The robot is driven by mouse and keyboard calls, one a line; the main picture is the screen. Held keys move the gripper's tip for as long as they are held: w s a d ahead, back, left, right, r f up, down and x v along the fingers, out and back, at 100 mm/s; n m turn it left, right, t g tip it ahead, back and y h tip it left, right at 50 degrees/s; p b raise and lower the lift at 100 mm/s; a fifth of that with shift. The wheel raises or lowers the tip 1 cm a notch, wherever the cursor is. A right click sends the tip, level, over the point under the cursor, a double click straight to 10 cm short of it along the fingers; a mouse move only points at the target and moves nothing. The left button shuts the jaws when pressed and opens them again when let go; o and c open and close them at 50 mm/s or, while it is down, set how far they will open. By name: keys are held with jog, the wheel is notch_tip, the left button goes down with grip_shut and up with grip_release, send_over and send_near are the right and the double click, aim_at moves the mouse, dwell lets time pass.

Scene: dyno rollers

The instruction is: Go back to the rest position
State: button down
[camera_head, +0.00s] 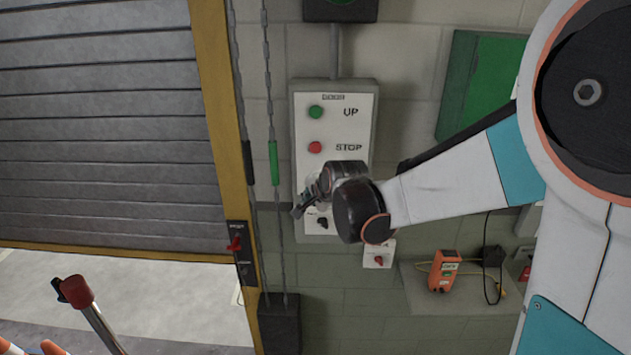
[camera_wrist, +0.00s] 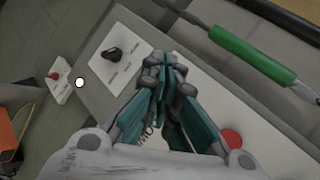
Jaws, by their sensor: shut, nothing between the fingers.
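My gripper (camera_head: 304,200) is at the end of my outstretched arm, in front of the lower part of the white door control panel (camera_head: 333,112). In the wrist view my gripper (camera_wrist: 165,65) has its teal and grey fingers together, with nothing between them. The panel has a green UP button (camera_head: 316,112) and a red STOP button (camera_head: 315,147). My gripper and wrist cover the part below STOP. A black knob (camera_head: 322,223) shows under the gripper. I cannot tell whether the fingers touch the panel.
Chains with a green sleeve (camera_head: 273,163) hang left of the panel, beside the yellow door frame (camera_head: 222,100). The shutter (camera_head: 100,130) is partly raised. A small box with a red switch (camera_head: 379,261) and a shelf (camera_head: 455,299) with an orange device (camera_head: 443,271) are at lower right.

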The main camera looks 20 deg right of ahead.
jog(key=shift+s+f, duration=0.1)
jog(key=s+f+n+g+b, duration=0.1)
jog(key=s+f+n+b, duration=0.6)
jog(key=s+f+b, duration=0.6)
jog(key=s+d+f+n+g+b, duration=0.1)
jog(key=s+f+n+b, duration=0.6)
jog(key=s+f+b, duration=0.5)
jog(key=s+b, duration=0.3)
jog(key=s, duration=0.4)
jog(key=shift+d+f+n+g+h+b, duration=0.15)
jog(key=shift+f+n+g+h+b, duration=0.15)
jog(key=shift+f+g+h, duration=0.1)
jog(key=shift+w+r, duration=0.1)
jog(key=shift+r, duration=0.05)
dwell(0.3)
jog(key=w+a+r+m+t+p, duration=0.2)
jog(key=w+r+m+p, duration=1.2)
jog(key=w+r+p, duration=1.1)
jog(key=w+p, duration=0.3)
jog(key=shift+w+a+r+m+t+y, duration=0.15)
jog(key=shift+a+r+m+t+y, duration=0.15)
jog(key=shift+t+y, duration=0.1)
